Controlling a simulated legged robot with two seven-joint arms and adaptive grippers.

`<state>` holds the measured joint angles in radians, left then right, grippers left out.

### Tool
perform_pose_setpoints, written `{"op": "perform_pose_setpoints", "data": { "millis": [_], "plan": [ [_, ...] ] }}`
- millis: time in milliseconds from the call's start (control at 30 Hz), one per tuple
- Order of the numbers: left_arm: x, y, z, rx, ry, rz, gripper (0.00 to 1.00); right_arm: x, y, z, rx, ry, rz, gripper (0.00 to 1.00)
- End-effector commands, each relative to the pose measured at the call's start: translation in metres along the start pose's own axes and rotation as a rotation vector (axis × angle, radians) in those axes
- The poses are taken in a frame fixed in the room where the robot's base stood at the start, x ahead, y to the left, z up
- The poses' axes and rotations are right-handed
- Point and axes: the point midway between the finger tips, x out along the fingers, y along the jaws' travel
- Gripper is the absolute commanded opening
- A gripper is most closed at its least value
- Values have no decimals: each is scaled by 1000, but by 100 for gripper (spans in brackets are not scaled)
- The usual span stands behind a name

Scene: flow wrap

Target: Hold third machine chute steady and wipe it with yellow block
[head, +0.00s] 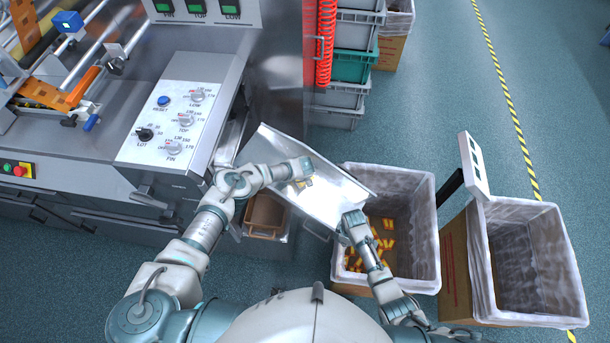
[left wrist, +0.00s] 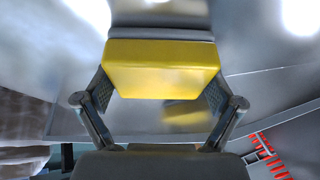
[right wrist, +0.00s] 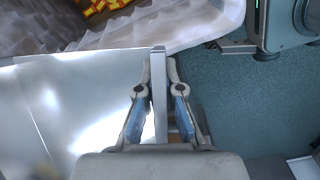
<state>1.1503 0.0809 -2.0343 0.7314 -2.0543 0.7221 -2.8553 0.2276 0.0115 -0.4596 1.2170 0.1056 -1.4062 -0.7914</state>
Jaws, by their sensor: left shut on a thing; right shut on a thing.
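The metal chute (head: 335,190) slopes from the machine down to the right, its lower end over a lined box. My right gripper (head: 349,222) is shut on the chute's near side wall; in the right wrist view the wall (right wrist: 159,95) stands between the two fingers (right wrist: 159,92). My left gripper (head: 303,182) is over the chute's surface, shut on the yellow block. The block (left wrist: 162,68) fills the space between the fingers (left wrist: 160,85) in the left wrist view, and its reflection shows on the metal. In the head view the arm mostly hides the block. I cannot tell whether it touches the chute.
The lined box (head: 420,225) under the chute's end holds several orange-yellow packs (head: 383,242). Another lined box (head: 530,262) stands to its right, with a white sign (head: 474,165) between. The machine's control panel (head: 180,120) is at left. Grey and green crates (head: 350,65) stand behind.

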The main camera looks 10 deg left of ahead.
Motion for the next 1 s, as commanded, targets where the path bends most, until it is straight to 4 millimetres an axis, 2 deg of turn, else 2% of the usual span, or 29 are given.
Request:
{"op": "perform_pose_setpoints", "data": {
  "millis": [300,567,800,1000],
  "plan": [
    [-2,-26,11,-1,0,-2,37,1,-1,1,0,-1,-2,0],
    [-3,-36,15,-2,-1,-2,37,1,-1,0,0,-1,-2,0],
    [-6,-56,23,-2,-1,-2,37,1,-1,1,0,-1,-2,0],
    [-8,-65,26,-1,0,-2,37,1,-1,1,0,-1,-2,0]
  ]
}}
